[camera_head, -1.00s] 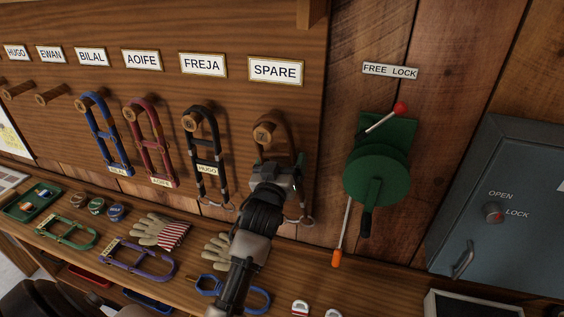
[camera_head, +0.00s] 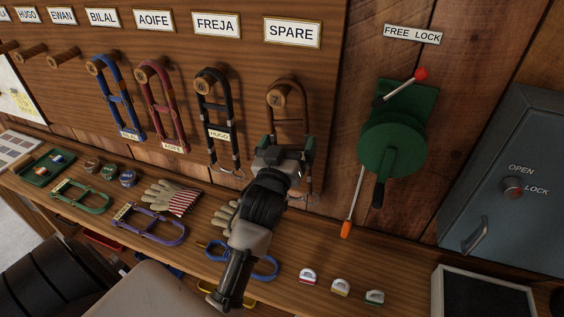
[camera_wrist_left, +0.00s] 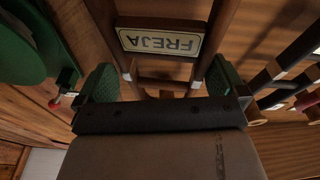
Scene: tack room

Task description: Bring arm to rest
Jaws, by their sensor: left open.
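My left gripper (camera_head: 287,148) is in front of the lower part of a brown halter (camera_head: 291,115) that hangs on the peg numbered 7 under the SPARE sign (camera_head: 292,32). Its green-padded fingers are spread. In the left wrist view the open fingers (camera_wrist_left: 160,84) stand on either side of the halter's straps, and a FREJA tag (camera_wrist_left: 160,41) on the halter faces the camera. Nothing is held between the fingers as far as I can see. My gripper hides part of the halter in the head view. My right gripper is not in view.
Black (camera_head: 215,100), red (camera_head: 155,100) and blue (camera_head: 110,90) halters hang to the left. A green winch (camera_head: 393,145) is on the wall to the right, beside a grey cabinet (camera_head: 515,150). Gloves, more halters and small items lie on the shelf (camera_head: 205,240) below.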

